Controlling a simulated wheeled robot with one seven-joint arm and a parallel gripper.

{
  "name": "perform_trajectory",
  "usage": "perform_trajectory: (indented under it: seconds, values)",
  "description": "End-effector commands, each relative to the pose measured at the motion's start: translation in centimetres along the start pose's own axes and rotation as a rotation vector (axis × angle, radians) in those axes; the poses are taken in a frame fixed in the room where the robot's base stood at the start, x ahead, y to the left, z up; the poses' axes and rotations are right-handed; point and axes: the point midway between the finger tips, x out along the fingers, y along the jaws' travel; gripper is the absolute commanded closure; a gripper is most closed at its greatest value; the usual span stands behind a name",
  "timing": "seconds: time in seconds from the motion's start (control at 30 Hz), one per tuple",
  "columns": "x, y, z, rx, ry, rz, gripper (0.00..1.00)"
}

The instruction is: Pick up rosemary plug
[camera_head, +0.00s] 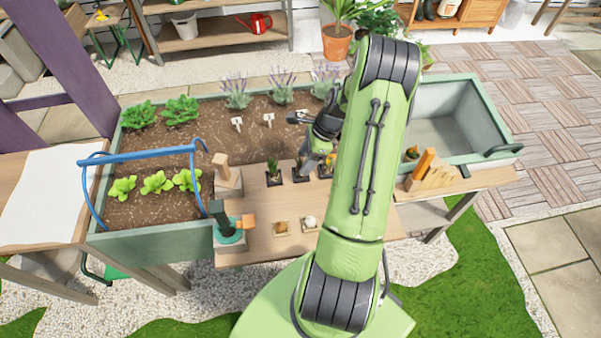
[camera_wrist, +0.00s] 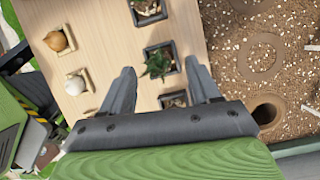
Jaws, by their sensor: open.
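Several small dark plug pots stand in a row on the wooden board. In the head view there is a left plug (camera_head: 274,173), a middle plug (camera_head: 298,174) and a right plug (camera_head: 326,171), partly hidden by my arm. In the wrist view the middle plug (camera_wrist: 158,65) has spiky dark green leaves. I cannot tell for certain which is the rosemary. My gripper (camera_wrist: 161,68) is open and points down over the row. Its fingers appear on either side of the middle plug, with no visible contact. It also shows in the head view (camera_head: 309,163).
A brown bulb (camera_wrist: 58,41) and a white bulb (camera_wrist: 75,84) sit in small holders beside the row. The planter soil (camera_head: 150,208) has seedlings, lavender and labels. A blue hoop (camera_head: 150,155) arches over its left part. A grey basin (camera_head: 440,128) stands right.

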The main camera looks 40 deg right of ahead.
Motion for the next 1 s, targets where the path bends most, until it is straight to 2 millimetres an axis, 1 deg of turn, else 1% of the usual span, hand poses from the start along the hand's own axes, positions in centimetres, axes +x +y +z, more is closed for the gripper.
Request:
perform_trajectory:
  seconds: [0.03,0.13,0.2,0.37,0.4,0.47,0.6,0.63,0.9,0.97,1.0]
  values:
    - [1.4,0.1,-0.1,-0.001,-0.001,0.005,0.39]
    - [2.7,0.1,-0.1,-0.002,-0.001,0.002,0.39]
    - [3.0,0.0,-0.1,-0.002,-0.001,0.0,0.39]
    - [2.9,0.0,0.0,-0.002,-0.001,-0.001,0.39]
    - [2.9,0.0,0.0,-0.002,-0.001,-0.001,0.42]
    - [2.9,0.0,0.0,-0.002,-0.001,-0.001,0.51]
    - [2.9,0.0,0.0,-0.002,-0.001,-0.001,0.72]
    - [2.9,0.0,0.0,-0.002,-0.001,-0.001,0.75]
    - [2.8,0.0,0.0,-0.002,-0.001,-0.001,0.76]
    - [2.4,0.0,0.1,-0.002,-0.001,-0.002,0.76]
    - [1.8,0.0,0.4,-0.002,0.0,-0.003,0.76]
